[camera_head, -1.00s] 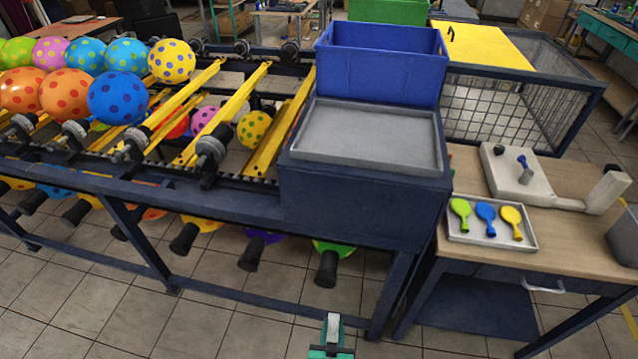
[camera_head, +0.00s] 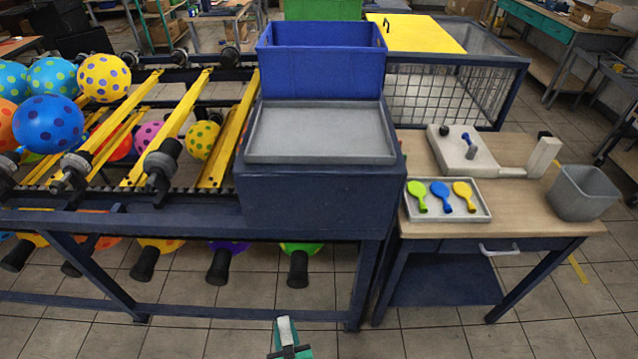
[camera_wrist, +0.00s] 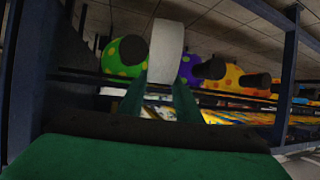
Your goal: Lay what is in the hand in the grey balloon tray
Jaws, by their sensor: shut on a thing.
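My gripper (camera_head: 290,352) is low at the bottom edge of the head view, in front of the dark blue frame and below the tabletop. It is shut on a pale, flat piece (camera_head: 284,330). In the wrist view the piece (camera_wrist: 165,50) stands up between the green fingers (camera_wrist: 172,98); I cannot tell exactly what it is. A small light grey tray (camera_head: 448,218) lies on the wooden table at right, with a green balloon (camera_head: 417,196), a blue balloon (camera_head: 440,195) and a yellow balloon (camera_head: 464,194), all flat. My gripper is left of this tray and well apart from it.
A larger empty grey tray (camera_head: 320,132) sits on the blue machine, before a blue crate (camera_head: 322,65). Dark posts and spotted balloons surround my gripper in the wrist view.

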